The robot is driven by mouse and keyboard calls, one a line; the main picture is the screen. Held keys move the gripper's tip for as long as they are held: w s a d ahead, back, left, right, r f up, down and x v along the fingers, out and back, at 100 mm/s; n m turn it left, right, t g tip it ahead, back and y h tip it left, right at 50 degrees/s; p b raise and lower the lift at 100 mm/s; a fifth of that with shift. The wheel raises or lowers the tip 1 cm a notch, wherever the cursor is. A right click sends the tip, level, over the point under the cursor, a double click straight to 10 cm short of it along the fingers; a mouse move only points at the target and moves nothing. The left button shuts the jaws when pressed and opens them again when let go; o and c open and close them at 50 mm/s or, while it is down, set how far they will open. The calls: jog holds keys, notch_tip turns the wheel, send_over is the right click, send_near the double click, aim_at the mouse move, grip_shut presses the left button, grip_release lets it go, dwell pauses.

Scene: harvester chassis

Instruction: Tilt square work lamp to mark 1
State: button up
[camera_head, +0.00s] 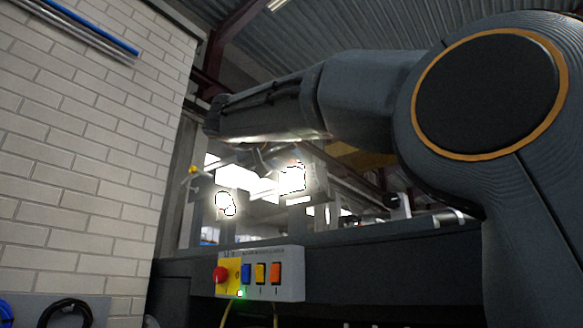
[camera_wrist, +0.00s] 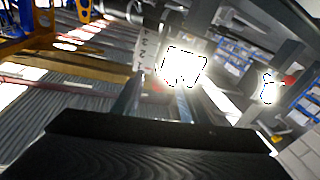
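The square work lamp (camera_wrist: 183,66) glares white in the wrist view, straight ahead of my gripper. In the head view a bright boxy lamp (camera_head: 292,178) shows under the end of my arm; glare blurs its edges. A pale scale with dark numerals (camera_wrist: 146,50) stands just left of the lamp in the wrist view. The lamp's exact tilt against mark 1 is unclear. My gripper (camera_wrist: 157,100) reaches toward the lamp with two grey finger shapes apart. Glare hides whether they touch it. In the head view my gripper (camera_head: 260,158) is small and partly washed out.
A control box (camera_head: 260,274) with a red knob, coloured switches and a lit green light sits below on the dark chassis. A second bright light (camera_head: 227,202) is to the left. A thin rod with a yellow tip (camera_head: 193,170) sticks out left. A brick wall (camera_head: 85,150) stands left.

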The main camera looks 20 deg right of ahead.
jog(key=b+v, duration=0.2)
jog(key=v, duration=0.4)
jog(key=shift+s, duration=0.25)
jog(key=shift+a, duration=0.15)
